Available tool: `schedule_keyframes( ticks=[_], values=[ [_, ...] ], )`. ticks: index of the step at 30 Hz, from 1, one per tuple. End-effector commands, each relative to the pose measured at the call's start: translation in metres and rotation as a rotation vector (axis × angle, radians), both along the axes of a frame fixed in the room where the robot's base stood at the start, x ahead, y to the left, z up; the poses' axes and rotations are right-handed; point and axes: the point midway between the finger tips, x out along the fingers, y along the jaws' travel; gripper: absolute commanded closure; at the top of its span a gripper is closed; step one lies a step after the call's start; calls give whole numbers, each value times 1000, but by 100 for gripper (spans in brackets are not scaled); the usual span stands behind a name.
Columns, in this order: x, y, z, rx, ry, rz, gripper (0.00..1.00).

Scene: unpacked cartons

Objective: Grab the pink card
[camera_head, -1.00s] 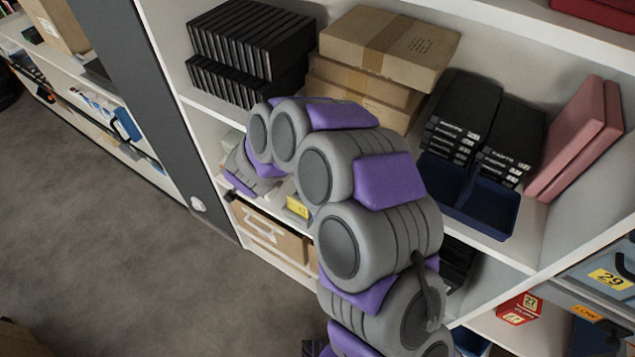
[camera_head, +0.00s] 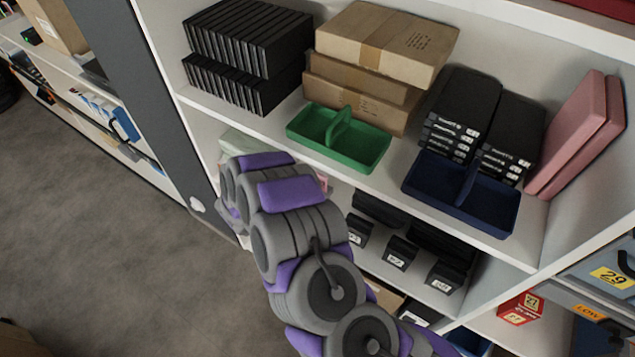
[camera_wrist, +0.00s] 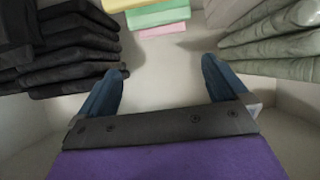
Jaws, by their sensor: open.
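The pink card (camera_wrist: 162,29) shows in the wrist view as a thin pink edge at the bottom of a small stack. A green card (camera_wrist: 158,14) and a yellow one (camera_wrist: 122,4) lie above it. My gripper (camera_wrist: 163,75) is open and empty, its two blue fingers apart on the pale shelf, with the stack ahead between and beyond them. In the head view a small bit of pink (camera_head: 323,182) shows just past my arm on the lower shelf. My gripper itself is hidden there behind my arm.
In the wrist view dark folded cloths (camera_wrist: 60,50) are stacked at left and grey-green folded cloths (camera_wrist: 275,35) at right. Bare shelf lies between. In the head view a green tray (camera_head: 375,150) and cardboard boxes (camera_head: 385,40) stand on the shelf above.

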Motion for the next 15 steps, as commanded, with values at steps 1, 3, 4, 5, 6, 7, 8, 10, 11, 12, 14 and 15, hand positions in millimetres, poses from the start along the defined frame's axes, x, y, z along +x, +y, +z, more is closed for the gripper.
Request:
schedule_keyframes(
  ticks=[1, 3, 4, 5, 6, 7, 8, 10, 11, 12, 14, 15],
  values=[
    [7, -5, -7, -2, -1, -2, 0],
    [18, -11, -14, -4, -3, -3, 0],
    [22, -14, -17, -4, -3, -4, 0],
    [27, -17, -20, -5, -4, -4, 0],
    [32, -20, -23, -5, -4, -2, 0],
    [36, -22, -26, -4, -3, -1, 0],
    [39, -25, -28, -4, -2, -1, 0],
    [46, -30, -33, 0, -1, -1, 0],
    [48, -31, -34, 0, -1, 0, 0],
    [51, -33, -35, 1, -2, 1, 0],
    [53, -35, -36, 1, -2, 1, 0],
    [54, -36, -36, 1, -2, 2, 0]
  ],
)
